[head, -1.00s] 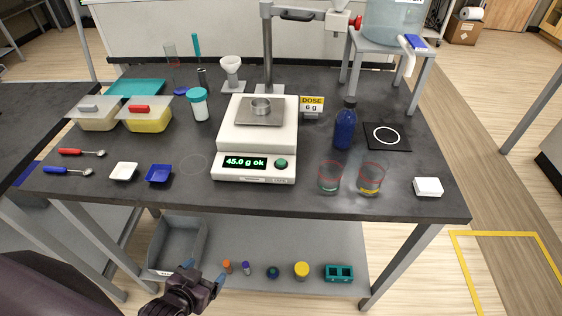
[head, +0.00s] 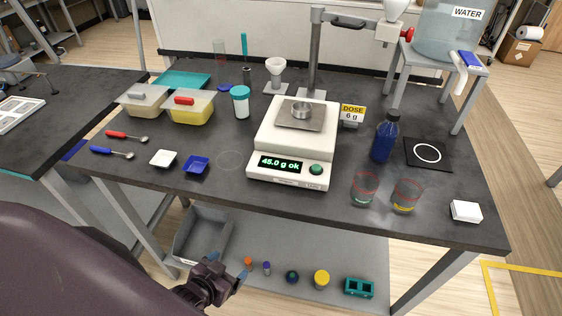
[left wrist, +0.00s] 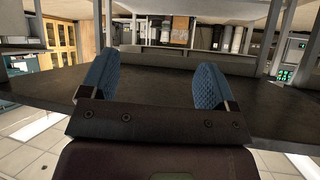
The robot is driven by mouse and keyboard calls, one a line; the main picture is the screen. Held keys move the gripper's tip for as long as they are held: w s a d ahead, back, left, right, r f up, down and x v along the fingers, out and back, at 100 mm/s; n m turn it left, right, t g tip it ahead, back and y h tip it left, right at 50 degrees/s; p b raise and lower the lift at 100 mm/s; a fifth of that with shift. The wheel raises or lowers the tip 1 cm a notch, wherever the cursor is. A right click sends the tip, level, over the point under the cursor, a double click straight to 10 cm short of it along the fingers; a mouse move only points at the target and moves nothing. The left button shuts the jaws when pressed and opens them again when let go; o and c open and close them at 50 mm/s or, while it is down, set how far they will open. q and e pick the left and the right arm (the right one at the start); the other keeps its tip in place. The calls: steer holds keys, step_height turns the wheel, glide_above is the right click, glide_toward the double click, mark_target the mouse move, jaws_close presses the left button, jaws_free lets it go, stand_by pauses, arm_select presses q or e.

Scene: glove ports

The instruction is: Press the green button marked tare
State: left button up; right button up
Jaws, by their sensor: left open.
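The green button (head: 316,170) is on the front panel of the white scale (head: 262,137), right of its lit display (head: 280,162), which reads 45.0 g ok. A small metal cup (head: 302,108) sits on the scale's pan. The button's marking is too small to read. My left gripper (head: 241,276) is low in front of the table, below its top and well away from the scale. In the left wrist view its two blue fingertips (left wrist: 152,88) stand wide apart with nothing between them. My right gripper is not in view.
On the table (head: 330,208), two glass beakers (head: 365,188) and a blue bottle (head: 384,138) stand right of the scale. A blue dish (head: 196,166) and a white dish (head: 163,158) lie left. The lower shelf (head: 330,255) holds a grey bin (head: 203,238) and several small items.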

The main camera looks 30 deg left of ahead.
arm_select(q)
steer(key=shift+c, duration=0.3)
jaws_close()
stand_by(0.3)
stand_by(0.4)
stand_by(0.6)
steer(key=shift+r, duration=0.1)
